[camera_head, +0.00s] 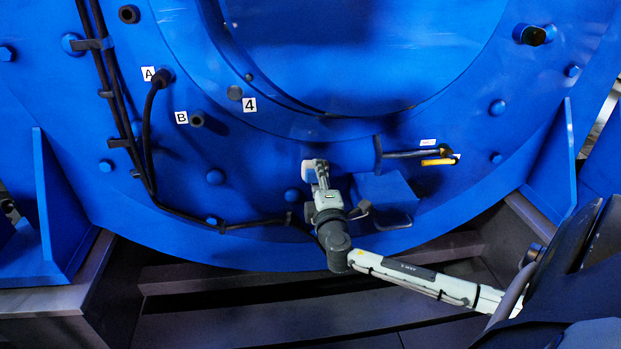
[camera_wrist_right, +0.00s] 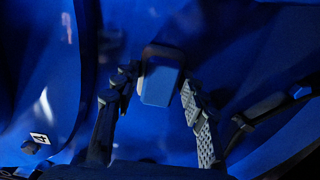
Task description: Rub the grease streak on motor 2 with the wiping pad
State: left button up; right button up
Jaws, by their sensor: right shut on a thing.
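The blue motor housing (camera_head: 260,185) fills the head view; the label I can read on it is a 4 (camera_head: 250,105), and I see no 2. My right gripper (camera_head: 316,172) is at the lower middle of the housing, close to its face. It is shut on a small block, which I take as the wiping pad (camera_head: 307,172). In the right wrist view the pad (camera_wrist_right: 161,82) shows as a blue block with a dark edge between the fingers (camera_wrist_right: 152,98). Whether the pad touches the housing is unclear. I cannot make out a grease streak. My left gripper is out of view.
Black cables (camera_head: 150,150) run down the left side near labels A (camera_head: 148,73) and B (camera_head: 181,117). A yellow-ended part (camera_head: 438,161) and a blue bracket (camera_head: 385,195) sit right of the gripper. Bolts stick out around the housing. A dark frame (camera_head: 300,311) lies below.

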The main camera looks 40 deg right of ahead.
jog(key=shift+s+d, duration=0.35)
jog(key=shift+d, duration=0.3)
jog(key=shift+s+d, duration=0.3)
jog(key=shift+d, duration=0.3)
jog(key=shift+w+a, duration=0.95)
jog(key=shift+a, duration=0.6)
jog(key=shift+w+a, duration=0.95)
jog(key=shift+a, duration=0.65)
jog(key=shift+w+a, duration=0.95)
jog(key=shift+a, duration=0.6)
jog(key=v, duration=0.6)
jog(key=shift+s, duration=0.15)
jog(key=shift+v, duration=1.45)
